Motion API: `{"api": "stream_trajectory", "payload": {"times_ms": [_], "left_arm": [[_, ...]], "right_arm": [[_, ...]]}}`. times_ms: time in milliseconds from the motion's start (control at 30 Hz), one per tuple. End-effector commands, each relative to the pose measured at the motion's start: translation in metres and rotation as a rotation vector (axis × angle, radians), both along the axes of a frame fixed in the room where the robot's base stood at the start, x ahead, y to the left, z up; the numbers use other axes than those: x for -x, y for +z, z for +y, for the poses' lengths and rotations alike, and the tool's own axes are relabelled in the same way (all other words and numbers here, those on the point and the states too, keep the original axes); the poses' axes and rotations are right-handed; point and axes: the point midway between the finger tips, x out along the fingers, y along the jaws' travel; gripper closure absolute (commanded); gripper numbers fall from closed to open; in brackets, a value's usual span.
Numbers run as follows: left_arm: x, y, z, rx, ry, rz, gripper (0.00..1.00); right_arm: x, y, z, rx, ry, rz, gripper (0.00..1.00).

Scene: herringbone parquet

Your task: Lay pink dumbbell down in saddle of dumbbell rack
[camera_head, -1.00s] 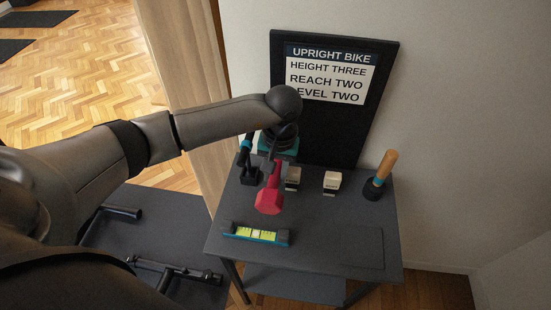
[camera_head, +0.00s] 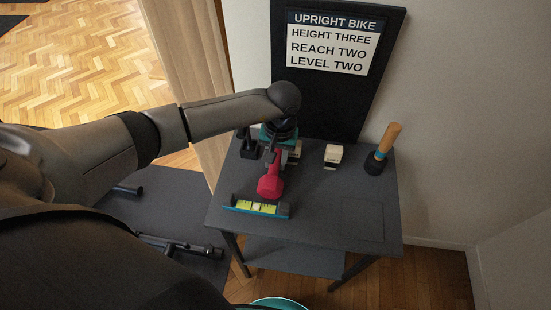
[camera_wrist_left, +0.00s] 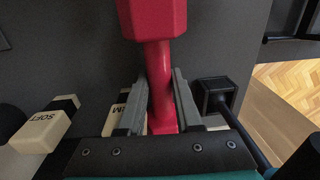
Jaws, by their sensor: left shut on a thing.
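The pink dumbbell (camera_head: 270,187) hangs over the table, its hexagonal head toward the table's front edge. My left gripper (camera_head: 272,157) is shut on its handle. The left wrist view shows the handle (camera_wrist_left: 160,75) between the two fingers, with the head beyond them and part of the other end near the gripper body. A low piece (camera_head: 257,208) with dark ends, a yellow-green face and a blue edge lies just in front of the dumbbell head. I cannot tell whether this is the dumbbell rack or make out a saddle. My right gripper is out of view.
A black upright piece (camera_head: 249,148) stands left of my gripper. Cream blocks, one marked SOFT (camera_wrist_left: 40,132), sit behind it and to the right. A wooden-handled mallet (camera_head: 383,148) stands at the right. A sign board (camera_head: 333,40) rises behind.

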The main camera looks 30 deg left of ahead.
Motion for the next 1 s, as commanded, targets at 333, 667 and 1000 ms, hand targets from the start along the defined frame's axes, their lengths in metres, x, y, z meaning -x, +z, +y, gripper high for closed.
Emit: {"api": "stream_trajectory", "payload": {"times_ms": [333,667,1000], "left_arm": [[0.0,0.0,0.0,0.0,0.0,0.0,0.37],[-0.001,0.009,0.0,0.0,-0.001,-0.002,0.37],[-0.002,0.08,-0.004,0.0,-0.002,-0.005,0.37]], "right_arm": [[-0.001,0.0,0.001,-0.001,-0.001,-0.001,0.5],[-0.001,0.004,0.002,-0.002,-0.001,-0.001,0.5],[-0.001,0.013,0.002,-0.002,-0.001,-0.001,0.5]]}}
